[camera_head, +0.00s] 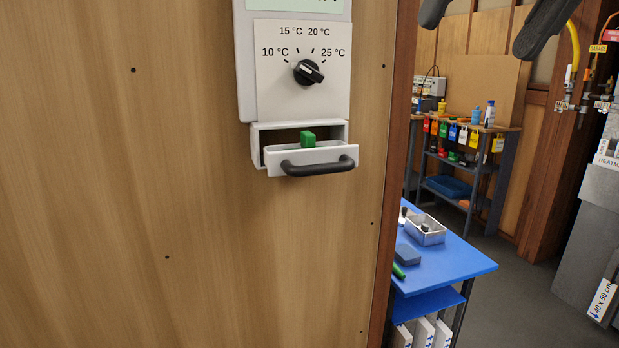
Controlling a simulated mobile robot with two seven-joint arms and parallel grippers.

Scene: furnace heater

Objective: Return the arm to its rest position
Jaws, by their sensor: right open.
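My right gripper (478,34) shows only as two dark fingertips at the top edge, right of the wooden wall. The fingers are spread apart with nothing between them. The rest of my right arm is out of view. My left gripper is not in view.
A grey control box (244,65) with a black temperature dial (308,72) is on the wooden wall (130,180). Below it, a small drawer (285,160) with a black handle (318,168) is pulled out and holds a green block (308,138). A blue table (460,259) stands beyond the wall at right.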

